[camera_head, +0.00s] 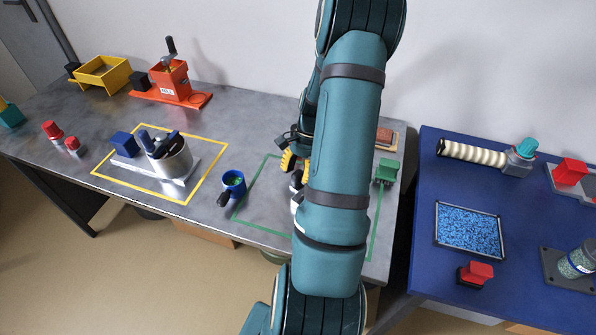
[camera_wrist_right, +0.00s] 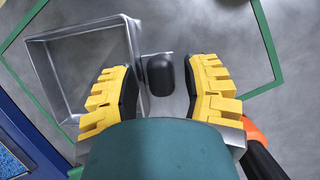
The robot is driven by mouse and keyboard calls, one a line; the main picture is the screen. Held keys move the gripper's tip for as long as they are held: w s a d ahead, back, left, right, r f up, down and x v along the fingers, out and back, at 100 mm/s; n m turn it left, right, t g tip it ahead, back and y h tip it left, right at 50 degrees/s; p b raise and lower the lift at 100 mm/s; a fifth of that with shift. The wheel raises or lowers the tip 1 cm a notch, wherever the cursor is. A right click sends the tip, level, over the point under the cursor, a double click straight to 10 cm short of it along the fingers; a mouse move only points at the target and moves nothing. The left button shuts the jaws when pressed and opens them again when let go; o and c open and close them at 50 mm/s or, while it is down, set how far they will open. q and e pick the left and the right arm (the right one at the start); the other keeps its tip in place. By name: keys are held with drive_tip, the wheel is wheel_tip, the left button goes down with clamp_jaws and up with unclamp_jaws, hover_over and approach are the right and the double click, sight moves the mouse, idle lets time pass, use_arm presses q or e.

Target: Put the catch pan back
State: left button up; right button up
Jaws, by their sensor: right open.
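The catch pan (camera_wrist_right: 45,65) is a square grey metal tray in the right wrist view, at the left, lying inside a green outline on the table. A black handle (camera_wrist_right: 160,75) on a flat metal strip stands at its right side. My right gripper (camera_wrist_right: 162,92) is open, with its yellow fingers on either side of the black handle. I cannot tell whether they touch it. In the head view the right gripper (camera_head: 296,160) is partly hidden behind my arm, which also covers most of the pan. My left gripper is not in view.
A green outline (camera_head: 240,200) marks the grey table around the gripper. A blue table (camera_head: 415,215) is at right.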

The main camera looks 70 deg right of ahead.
drive_tip(key=p+v, duration=0.2)
drive_tip(key=v, duration=1)
drive_tip(key=shift+p, duration=0.4)
drive_tip(key=shift+s+a, duration=0.1)
drive_tip(key=shift+a, duration=0.05)
